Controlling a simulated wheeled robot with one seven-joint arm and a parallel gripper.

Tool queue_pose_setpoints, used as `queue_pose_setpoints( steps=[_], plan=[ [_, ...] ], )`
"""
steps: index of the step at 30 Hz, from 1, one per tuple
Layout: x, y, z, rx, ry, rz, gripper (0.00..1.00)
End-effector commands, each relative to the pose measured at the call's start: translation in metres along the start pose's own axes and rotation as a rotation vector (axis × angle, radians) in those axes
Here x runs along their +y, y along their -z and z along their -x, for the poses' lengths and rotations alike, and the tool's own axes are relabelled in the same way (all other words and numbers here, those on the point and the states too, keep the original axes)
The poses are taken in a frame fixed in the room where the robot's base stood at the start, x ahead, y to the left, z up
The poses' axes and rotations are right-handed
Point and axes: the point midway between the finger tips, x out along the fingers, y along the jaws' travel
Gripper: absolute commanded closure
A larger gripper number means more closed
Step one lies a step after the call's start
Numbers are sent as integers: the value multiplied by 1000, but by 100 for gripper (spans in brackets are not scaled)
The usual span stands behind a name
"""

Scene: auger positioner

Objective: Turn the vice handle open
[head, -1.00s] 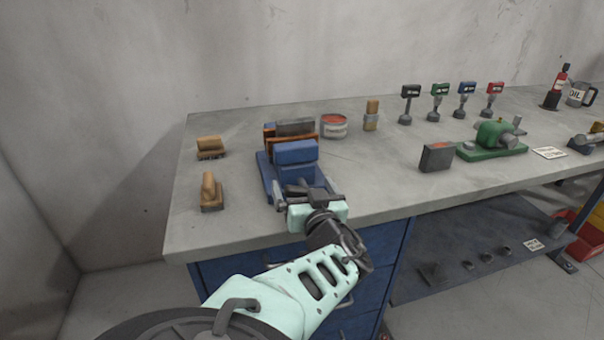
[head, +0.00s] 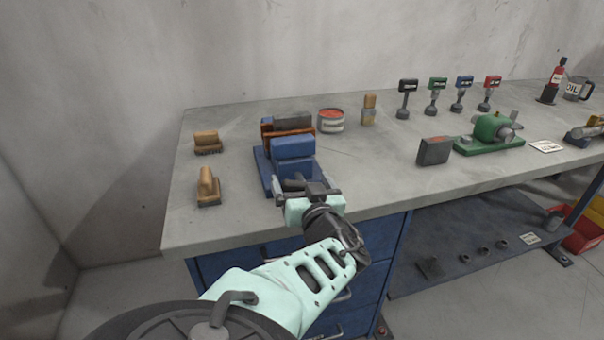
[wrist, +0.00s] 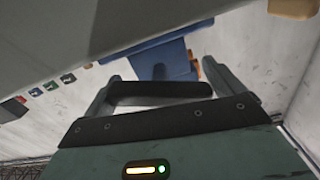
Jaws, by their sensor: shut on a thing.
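The blue vice (head: 293,148) stands on the workbench, with rust-orange jaw parts at its back and a dark grey block (head: 292,122) at its top. My gripper (head: 304,188) is at the front end of the vice, low over the bench near its front edge. It is shut on the vice handle, which is mostly hidden by the gripper in the head view. In the wrist view a dark bar (wrist: 160,90) lies across between the fingers, with the blue vice (wrist: 165,60) beyond it. How far the handle is turned is not clear.
Two wooden brushes (head: 207,188) (head: 207,142) lie left of the vice. A red-topped tin (head: 331,120) and a small brush (head: 369,110) stand behind it to the right. A dark box (head: 434,151) and a green machine (head: 489,133) are further right. The bench between is clear.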

Motion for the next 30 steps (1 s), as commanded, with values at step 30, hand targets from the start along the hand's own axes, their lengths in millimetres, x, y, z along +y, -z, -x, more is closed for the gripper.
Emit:
queue_pose_setpoints(
  steps=[30],
  plan=[
    [0, 0, -2, -1, -2, 0, 0]
  ],
)
